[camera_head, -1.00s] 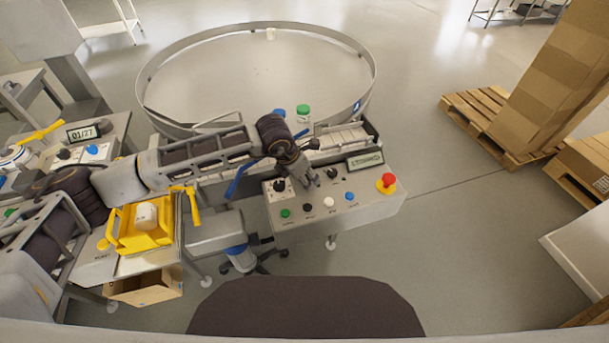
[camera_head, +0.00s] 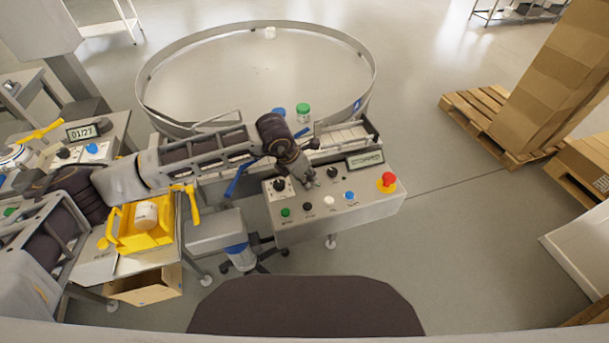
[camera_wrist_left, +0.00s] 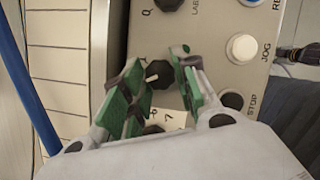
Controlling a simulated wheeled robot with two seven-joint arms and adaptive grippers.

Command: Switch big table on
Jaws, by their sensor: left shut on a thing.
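The control panel (camera_head: 300,225) stands in front of the big round table (camera_head: 262,75), which has a low metal rim. My left gripper (camera_head: 309,180) is over the panel's upper middle, pointing down. In the left wrist view, its green fingertips (camera_wrist_left: 160,82) stand on either side of a black knob with a white mark (camera_wrist_left: 158,73) and are shut on it. In the head view that knob is hidden by the gripper. Other black knobs sit to its left (camera_head: 280,184) and right (camera_head: 333,172). My right gripper is not in view.
The panel carries green (camera_head: 285,212), black (camera_head: 307,206), white (camera_head: 329,202) and blue (camera_head: 350,196) buttons, a red emergency stop (camera_head: 387,182) and a small display (camera_head: 365,160). A green-lidded jar (camera_head: 303,113) stands behind. A yellow tray (camera_head: 120,236) holds a white container (camera_head: 146,214).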

